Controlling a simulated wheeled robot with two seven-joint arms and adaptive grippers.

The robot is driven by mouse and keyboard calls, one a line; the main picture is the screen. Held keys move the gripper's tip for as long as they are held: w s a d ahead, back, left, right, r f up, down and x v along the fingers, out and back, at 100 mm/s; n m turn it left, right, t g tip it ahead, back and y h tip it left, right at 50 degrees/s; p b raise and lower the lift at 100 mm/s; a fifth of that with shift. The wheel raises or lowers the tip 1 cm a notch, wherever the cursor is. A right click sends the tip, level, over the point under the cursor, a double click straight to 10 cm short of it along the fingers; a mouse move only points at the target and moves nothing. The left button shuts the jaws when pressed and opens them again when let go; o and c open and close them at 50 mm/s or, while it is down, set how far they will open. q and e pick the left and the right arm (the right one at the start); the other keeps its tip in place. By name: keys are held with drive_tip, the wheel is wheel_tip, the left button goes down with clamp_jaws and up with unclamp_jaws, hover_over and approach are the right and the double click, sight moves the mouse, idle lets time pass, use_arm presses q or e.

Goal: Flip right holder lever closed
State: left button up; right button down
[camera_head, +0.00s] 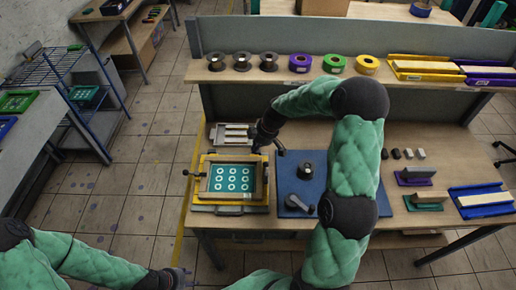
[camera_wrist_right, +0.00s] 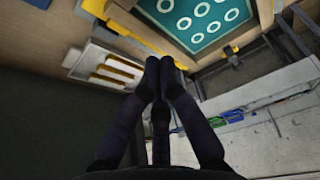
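The yellow-framed holder (camera_head: 202,190) lies on the table. It bears a teal sheet with white rings (camera_head: 232,178), which also shows at the top of the right wrist view (camera_wrist_right: 200,18). A dark lever-like piece (camera_head: 187,173) sticks out at the holder's left side. The right lever cannot be made out clearly beside my arm. My right gripper (camera_head: 260,147) is at the holder's far right corner. In the right wrist view its fingertips (camera_wrist_right: 160,65) are together, with nothing visible between them. My left gripper (camera_head: 180,276) is low at the front, away from the holder; its opening is unclear.
A white tray with yellow strips (camera_head: 232,133) lies behind the holder. A blue mat (camera_head: 290,205) with dark parts is to its right, partly behind my right arm. Spools (camera_head: 300,63) line the raised shelf.

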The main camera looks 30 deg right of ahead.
sight(266, 172)
drive_tip(key=x, duration=0.7)
drive_tip(key=shift+f, duration=0.35)
drive_tip(key=shift+s+d, duration=0.85)
drive_tip(key=shift+d, duration=0.15)
use_arm(q)
drive_tip(key=shift+r, duration=0.2)
use_arm(e)
drive_tip(key=shift+s+d+f, duration=0.2)
drive_tip(key=shift+s+d, duration=0.2)
drive_tip(key=shift+s, duration=0.05)
use_arm(q)
drive_tip(key=shift+w+f, duration=0.1)
drive_tip(key=shift+f, duration=0.25)
use_arm(e)
drive_tip(key=shift+d+m+h, duration=0.3)
drive_tip(key=shift+d+m, duration=0.2)
drive_tip(key=shift+m, duration=0.5)
